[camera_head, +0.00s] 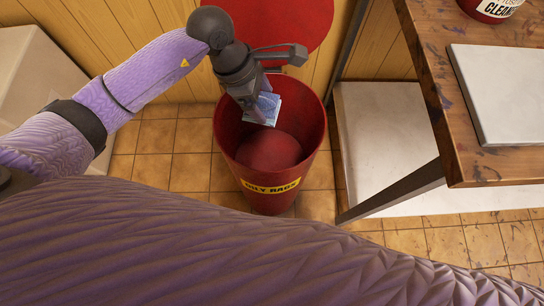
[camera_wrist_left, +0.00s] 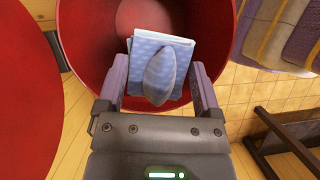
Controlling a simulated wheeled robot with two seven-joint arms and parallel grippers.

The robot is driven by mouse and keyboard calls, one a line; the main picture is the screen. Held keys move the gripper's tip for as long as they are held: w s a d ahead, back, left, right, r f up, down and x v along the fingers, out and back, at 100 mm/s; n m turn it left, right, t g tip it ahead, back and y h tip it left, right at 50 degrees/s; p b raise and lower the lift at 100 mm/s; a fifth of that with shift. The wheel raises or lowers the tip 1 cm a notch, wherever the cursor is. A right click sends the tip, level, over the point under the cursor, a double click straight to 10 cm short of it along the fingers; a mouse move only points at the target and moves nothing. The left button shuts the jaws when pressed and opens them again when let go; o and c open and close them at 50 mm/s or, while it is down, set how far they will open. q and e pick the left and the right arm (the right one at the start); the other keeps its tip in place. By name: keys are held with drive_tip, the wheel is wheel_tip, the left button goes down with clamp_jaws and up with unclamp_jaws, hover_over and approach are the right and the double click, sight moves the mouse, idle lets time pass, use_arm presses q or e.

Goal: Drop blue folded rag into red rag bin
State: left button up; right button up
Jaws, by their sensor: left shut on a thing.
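The blue folded rag (camera_head: 264,108) is held in my left gripper (camera_head: 256,104) above the mouth of the red rag bin (camera_head: 262,178). In the left wrist view the rag (camera_wrist_left: 160,68) lies between the two fingers of the left gripper (camera_wrist_left: 160,85), with the red inside of the bin (camera_wrist_left: 95,25) behind it. The bin stands upright on the floor, with its round lid raised at the back and a yellow label reading "OILY RAGS" on its front. The bin's inside shows no other thing. My right gripper is not in view.
A wooden workbench (camera_head: 465,120) with a pale slab (camera_head: 505,95) and a red can (camera_head: 490,8) stands at the right, its dark leg close to the bin. A pale box (camera_head: 40,75) stands at the left. My own purple arm crosses the front.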

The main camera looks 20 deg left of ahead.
use_arm(q)
wheel_tip(320, 180, down, 5)
drive_tip(key=b, duration=0.3)
drive_tip(key=shift+f, duration=0.15)
drive_tip(key=o, duration=0.9)
drive_tip(key=shift+o, duration=0.3)
drive_tip(key=p+v, duration=0.3)
drive_tip(key=v, duration=0.7)
drive_tip(key=shift+s+d, duration=0.1)
